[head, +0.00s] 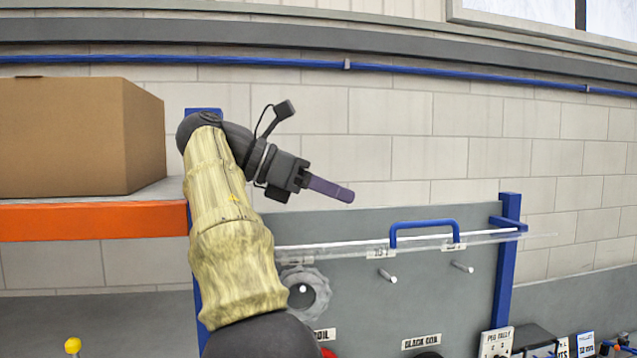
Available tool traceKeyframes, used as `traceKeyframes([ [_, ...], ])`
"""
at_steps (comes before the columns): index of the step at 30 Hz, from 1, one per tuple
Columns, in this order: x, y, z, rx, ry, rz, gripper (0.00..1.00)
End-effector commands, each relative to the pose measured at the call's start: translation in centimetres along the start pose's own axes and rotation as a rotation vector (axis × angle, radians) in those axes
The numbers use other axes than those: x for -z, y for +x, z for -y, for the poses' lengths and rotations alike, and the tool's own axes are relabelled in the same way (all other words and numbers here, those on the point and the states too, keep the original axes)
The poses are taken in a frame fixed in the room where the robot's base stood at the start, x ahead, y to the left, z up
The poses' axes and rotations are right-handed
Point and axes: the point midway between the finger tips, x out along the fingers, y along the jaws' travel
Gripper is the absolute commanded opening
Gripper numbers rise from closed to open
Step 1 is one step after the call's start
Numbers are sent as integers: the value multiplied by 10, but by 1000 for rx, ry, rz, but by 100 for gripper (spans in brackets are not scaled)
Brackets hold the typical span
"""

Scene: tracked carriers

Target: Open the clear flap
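The clear flap (350,246) shows as a thin see-through strip, seen almost edge-on, across the upper part of a grey board (430,300). A blue handle (424,225) stands up from it. My gripper (345,193) is above and to the left of the handle, apart from it and from the flap. Its purple fingers point right and slightly down. They are seen from the side and overlap, so the gap between them is hidden. No object shows at the fingertips. The flap's hinge cannot be made out.
A cardboard box (70,137) sits on an orange-edged shelf (95,221) at the left. Blue posts, one at the right (507,260), flank the board. Pegs (387,276) stick out below the flap. Small signs (496,342) stand lower right. Space above the handle is clear.

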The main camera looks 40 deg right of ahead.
Motion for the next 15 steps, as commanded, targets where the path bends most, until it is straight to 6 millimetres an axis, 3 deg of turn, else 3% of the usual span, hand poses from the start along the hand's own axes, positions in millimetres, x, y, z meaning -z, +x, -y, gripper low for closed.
traceKeyframes([
  [15, 0, -24, 1, -8, 2, 8, 33],
])
